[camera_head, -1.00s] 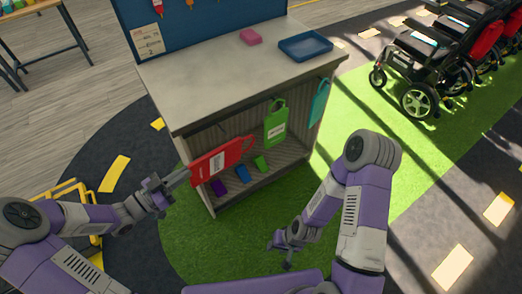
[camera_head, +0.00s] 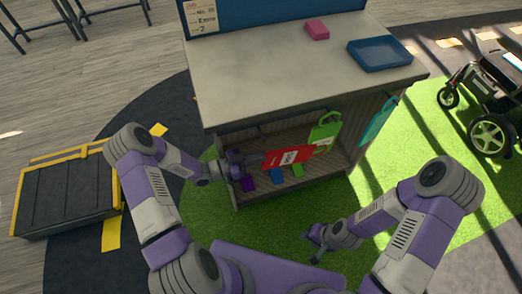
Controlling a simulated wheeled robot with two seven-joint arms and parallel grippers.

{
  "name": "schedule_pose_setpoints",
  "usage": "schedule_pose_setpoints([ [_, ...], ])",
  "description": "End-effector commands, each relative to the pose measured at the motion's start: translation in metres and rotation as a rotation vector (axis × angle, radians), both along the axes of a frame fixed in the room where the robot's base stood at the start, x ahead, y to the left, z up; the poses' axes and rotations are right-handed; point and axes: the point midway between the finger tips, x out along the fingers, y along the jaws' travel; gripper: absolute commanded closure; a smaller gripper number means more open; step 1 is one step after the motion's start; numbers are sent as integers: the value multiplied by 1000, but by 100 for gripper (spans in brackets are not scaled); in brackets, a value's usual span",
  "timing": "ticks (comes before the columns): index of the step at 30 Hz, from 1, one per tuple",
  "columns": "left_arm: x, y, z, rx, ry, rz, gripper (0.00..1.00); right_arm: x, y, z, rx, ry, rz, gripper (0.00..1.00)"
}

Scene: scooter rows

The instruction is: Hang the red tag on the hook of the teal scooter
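The red tag (camera_head: 287,157) has a white label and is held sideways in front of the cabinet's open front. My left gripper (camera_head: 254,163) is shut on its left end. My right gripper (camera_head: 313,244) is empty, low over the green floor, with its fingers apart. I see no clearly teal scooter and no scooter hook.
The cabinet (camera_head: 280,75) bears a blue tray (camera_head: 385,56) and a pink block (camera_head: 317,30). A green tag (camera_head: 325,131) and a teal tag (camera_head: 377,121) hang on it. A black and yellow platform (camera_head: 66,193) lies left.

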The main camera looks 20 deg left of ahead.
Motion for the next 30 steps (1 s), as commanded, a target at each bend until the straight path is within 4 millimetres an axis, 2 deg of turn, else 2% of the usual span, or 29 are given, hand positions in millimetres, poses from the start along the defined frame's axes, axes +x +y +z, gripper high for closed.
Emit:
schedule_pose_setpoints([
  [8,-5,-5,-1,-1,5,3,100,0,0,5,0,0,0,60],
  [30,-41,-29,6,-1,5,3,100,0,0,32,0,0,0,60],
])
